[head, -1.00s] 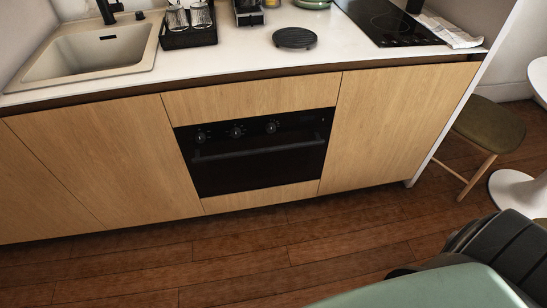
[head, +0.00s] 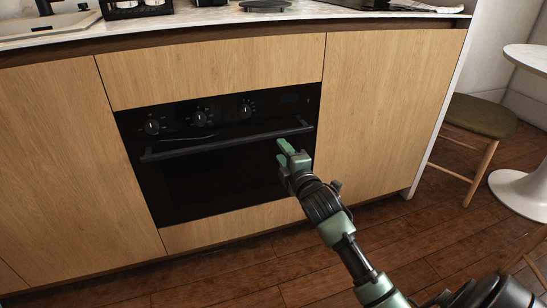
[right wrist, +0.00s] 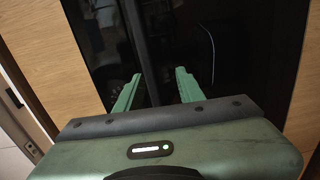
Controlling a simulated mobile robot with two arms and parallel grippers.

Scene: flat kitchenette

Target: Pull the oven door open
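The black oven (head: 215,180) is set into the wooden cabinet front, and its door looks shut. A dark bar handle (head: 215,143) runs across the upper part of the door, below three knobs. My right gripper (head: 291,153) is at the right part of the door, close to the handle's right end and just below it in the head view. In the right wrist view its two green fingers (right wrist: 157,90) are apart, and the handle (right wrist: 143,45) runs lengthwise between them in the picture. I cannot tell whether they touch it. My left gripper is not in view.
Wooden cabinet panels (head: 385,115) flank the oven. The counter (head: 200,18) above holds a sink and a round dark trivet (head: 265,5). A stool (head: 478,118) and a white table (head: 525,60) stand at right. The wooden floor (head: 230,270) before the oven is clear.

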